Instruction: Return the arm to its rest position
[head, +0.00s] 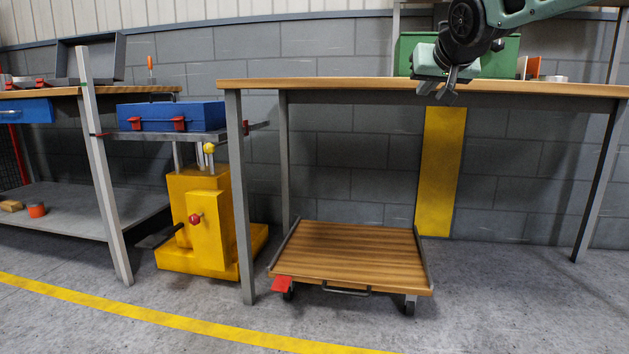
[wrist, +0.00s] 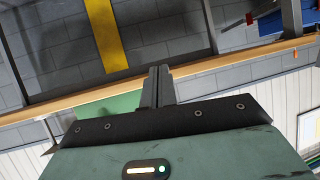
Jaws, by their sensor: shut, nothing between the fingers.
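My gripper (head: 447,84) hangs from my green arm at the upper right of the head view. It is in front of the edge of the wooden-topped table (head: 300,84), with its fingers pointing down. The wrist view shows its two fingers (wrist: 157,88) together, with nothing between them. The table edge (wrist: 220,66) crosses the wrist view behind the fingers.
A green box (head: 500,56) stands on the table behind my arm. A low wooden trolley (head: 350,255) is on the floor under the table. A yellow lift (head: 200,220) carrying a blue toolbox (head: 170,116) stands left of it. The floor in front is clear.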

